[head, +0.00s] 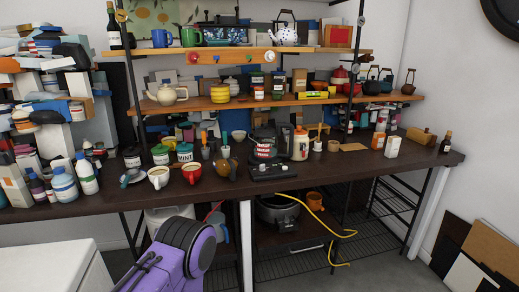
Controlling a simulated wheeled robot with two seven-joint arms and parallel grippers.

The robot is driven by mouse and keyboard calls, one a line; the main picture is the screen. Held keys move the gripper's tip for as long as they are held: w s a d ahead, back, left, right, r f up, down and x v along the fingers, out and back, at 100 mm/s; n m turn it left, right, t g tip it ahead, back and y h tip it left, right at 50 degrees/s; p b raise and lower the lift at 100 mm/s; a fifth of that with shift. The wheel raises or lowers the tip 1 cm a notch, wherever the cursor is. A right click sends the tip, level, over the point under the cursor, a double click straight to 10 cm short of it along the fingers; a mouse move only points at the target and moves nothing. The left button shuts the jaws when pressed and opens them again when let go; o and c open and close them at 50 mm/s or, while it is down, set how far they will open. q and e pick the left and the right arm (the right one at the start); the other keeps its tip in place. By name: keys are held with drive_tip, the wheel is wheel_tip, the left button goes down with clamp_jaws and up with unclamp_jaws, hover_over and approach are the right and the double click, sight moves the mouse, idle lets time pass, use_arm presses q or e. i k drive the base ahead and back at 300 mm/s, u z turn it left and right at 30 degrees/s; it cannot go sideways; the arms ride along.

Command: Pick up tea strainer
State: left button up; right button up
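I cannot pick out the tea strainer with certainty among the many small items. A small grey round item with a handle (131,177) lies near the front left of the dark worktop (350,181), left of a white cup of brown liquid (159,177); it is too small to tell whether it is a strainer. Neither of my grippers can be made out in the head view.
The worktop is crowded with a red cup (192,173), a brown round pot (226,168), a black scale-like device (272,172) and jars. Wooden shelves (290,99) hang above. A purple shape with a dark ribbed disc (172,262) fills the bottom; I cannot tell whether it is mine.

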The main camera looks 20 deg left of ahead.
sight(134, 172)
drive_tip(key=u, duration=0.75)
drive_tip(key=i, duration=1.3)
drive_tip(key=u, duration=0.55)
